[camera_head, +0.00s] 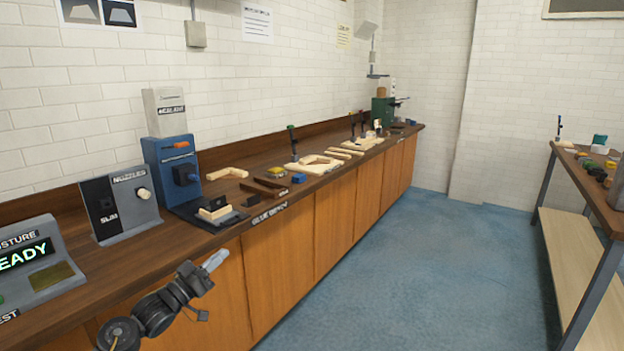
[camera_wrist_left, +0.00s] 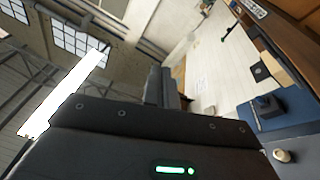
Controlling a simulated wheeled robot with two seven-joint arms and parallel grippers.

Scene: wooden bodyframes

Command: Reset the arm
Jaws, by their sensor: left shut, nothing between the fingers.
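My left arm comes in at the lower left of the head view, in front of the workbench's front edge. Its gripper (camera_head: 215,262) is shut and empty, with its pale tip pointing up and to the right, apart from the bench things. In the left wrist view, the dark gripper body (camera_wrist_left: 150,140) fills the lower middle, with a green light on it. That camera looks tilted toward the windows, ceiling and wall. My right gripper is in neither view.
A long wooden bench (camera_head: 110,262) runs along the left wall. It bears a moisture tester (camera_head: 35,265), a nozzles box (camera_head: 118,203), a blue machine (camera_head: 172,165) and several wooden pieces (camera_head: 318,164). A second table (camera_head: 565,152) stands at the right. Blue floor (camera_head: 430,270) between them is clear.

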